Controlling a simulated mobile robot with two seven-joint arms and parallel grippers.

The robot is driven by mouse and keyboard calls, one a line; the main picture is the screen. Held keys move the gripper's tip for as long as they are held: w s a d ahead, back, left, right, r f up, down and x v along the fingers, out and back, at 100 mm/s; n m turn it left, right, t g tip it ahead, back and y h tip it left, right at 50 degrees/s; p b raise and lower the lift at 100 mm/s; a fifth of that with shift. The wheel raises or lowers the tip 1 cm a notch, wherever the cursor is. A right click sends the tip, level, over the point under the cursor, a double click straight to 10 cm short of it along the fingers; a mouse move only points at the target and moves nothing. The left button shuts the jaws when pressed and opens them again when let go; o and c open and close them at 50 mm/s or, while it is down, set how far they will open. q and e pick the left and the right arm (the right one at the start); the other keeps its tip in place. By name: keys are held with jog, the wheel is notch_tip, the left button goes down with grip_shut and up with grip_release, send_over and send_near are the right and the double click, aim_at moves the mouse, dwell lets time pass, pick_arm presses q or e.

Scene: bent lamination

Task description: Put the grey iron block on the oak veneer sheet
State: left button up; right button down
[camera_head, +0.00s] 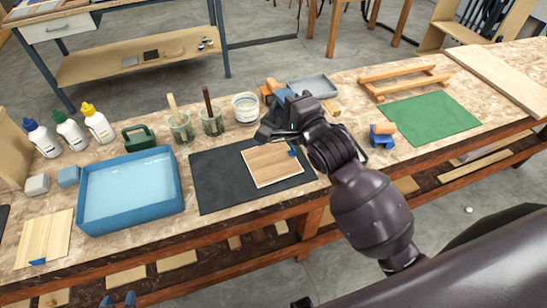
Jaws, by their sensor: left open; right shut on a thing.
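A tan-brown wood sheet (272,166) with a blue tab at its far right corner lies on a black mat (215,190) on the bench. A paler wood sheet (45,236) with a blue tab lies at the near left; I cannot tell for certain which sheet is oak. A light grey block (37,184) stands at the left, beside a blue-grey block (68,177). My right gripper (268,133) is above the far edge of the mat, just beyond the tan-brown sheet. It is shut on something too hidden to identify.
A blue tray of pale liquid (81,211) stands left of the mat. Beyond are glue bottles (98,122), two brush jars (180,130) and a white tub (246,108). At right are a green mat (430,117), a blue-and-wood tool (382,136) and a wooden rack (405,80).

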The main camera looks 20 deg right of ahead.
jog(key=w+r+y, duration=0.1)
jog(key=w+a+r+n+y+b, duration=0.1)
jog(key=w, duration=0.1)
jog(key=shift+w+a+r+n+g, duration=0.2)
jog(key=shift+n+g, duration=0.1)
jog(key=shift+g, duration=0.1)
jog(key=shift+w+f, duration=0.1)
jog(key=shift+f, duration=0.05)
notch_tip(320, 180, down, 14)
jog(key=b, duration=0.3)
send_over(273, 162)
notch_tip(273, 162, down, 5)
jog(key=shift+f+b, duration=0.2)
jog(key=shift+b, duration=0.2)
jog(key=shift+f, duration=0.1)
pick_arm(q)
notch_tip(273, 162, down, 6)
jog(key=shift+r, duration=0.15)
